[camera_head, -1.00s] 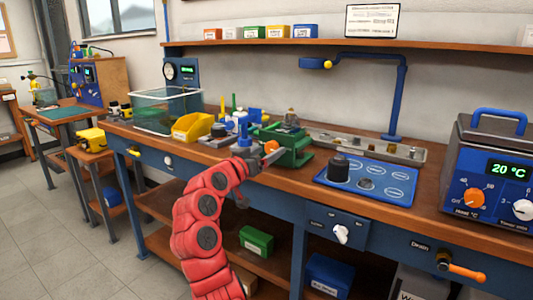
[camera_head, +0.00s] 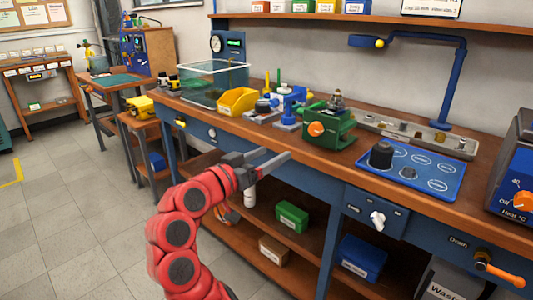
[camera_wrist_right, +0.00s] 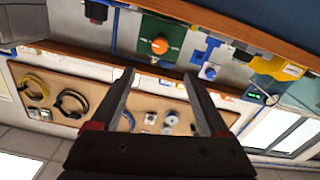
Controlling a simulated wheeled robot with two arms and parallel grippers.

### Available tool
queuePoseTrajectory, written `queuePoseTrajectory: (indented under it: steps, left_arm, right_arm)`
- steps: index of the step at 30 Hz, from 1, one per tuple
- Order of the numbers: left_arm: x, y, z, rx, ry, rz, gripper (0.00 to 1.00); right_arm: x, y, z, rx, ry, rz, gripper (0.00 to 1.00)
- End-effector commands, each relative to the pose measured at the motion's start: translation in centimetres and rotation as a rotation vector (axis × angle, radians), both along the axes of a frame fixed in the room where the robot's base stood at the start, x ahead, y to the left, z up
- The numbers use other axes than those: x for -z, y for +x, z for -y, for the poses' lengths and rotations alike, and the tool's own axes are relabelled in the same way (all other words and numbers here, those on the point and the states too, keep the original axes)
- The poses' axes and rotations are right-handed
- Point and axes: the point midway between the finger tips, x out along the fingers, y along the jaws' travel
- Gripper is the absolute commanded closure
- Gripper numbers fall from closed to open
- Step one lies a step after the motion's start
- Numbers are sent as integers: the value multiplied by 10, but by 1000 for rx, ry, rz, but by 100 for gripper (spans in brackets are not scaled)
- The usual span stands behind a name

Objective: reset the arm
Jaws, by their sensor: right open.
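My right arm is red and comes up from the bottom of the head view. Its grey gripper (camera_head: 268,160) is in front of the bench's front edge, open and empty. The fingers point right toward the bench. In the wrist view the two fingers (camera_wrist_right: 172,80) stand wide apart with nothing between them. The green fixture with an orange knob (camera_head: 317,128) sits on the bench behind and to the right of the gripper, apart from it. It also shows in the wrist view (camera_wrist_right: 160,30). My left gripper is not in view.
A blue mat (camera_head: 425,180) with a black cylinder (camera_head: 381,155) lies right of the fixture. A yellow bin (camera_head: 238,101) and a clear tank (camera_head: 205,82) stand to the left. A blue lamp arm (camera_head: 453,75) rises behind. The lower shelf holds a green box (camera_head: 292,216) and a blue box (camera_head: 361,258).

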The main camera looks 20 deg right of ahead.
Motion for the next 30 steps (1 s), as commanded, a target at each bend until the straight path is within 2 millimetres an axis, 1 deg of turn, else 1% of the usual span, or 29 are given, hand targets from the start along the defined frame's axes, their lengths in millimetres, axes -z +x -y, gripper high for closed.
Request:
queuePoseTrajectory:
  steps: [1,4,17,20,23,26,27,29,30]
  left_arm:
    - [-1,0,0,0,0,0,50]
    - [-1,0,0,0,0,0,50]
    - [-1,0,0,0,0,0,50]
    - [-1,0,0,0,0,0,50]
    - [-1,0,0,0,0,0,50]
    - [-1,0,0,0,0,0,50]
    - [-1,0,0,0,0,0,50]
    - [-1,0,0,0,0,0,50]
    - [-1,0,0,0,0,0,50]
  right_arm:
    - [0,-1,-4,-1,0,0,21]
    - [0,-3,-6,0,0,0,21]
    - [0,-3,-6,0,0,1,21]
    - [0,4,-8,-21,-25,-8,21]
    - [4,31,-19,-111,-122,-43,21]
    - [20,78,-46,-292,-287,-101,21]
    - [32,98,-62,-386,-356,-124,21]
    - [57,124,-90,-539,-456,-151,21]
    - [75,137,-110,-642,-510,-159,21]
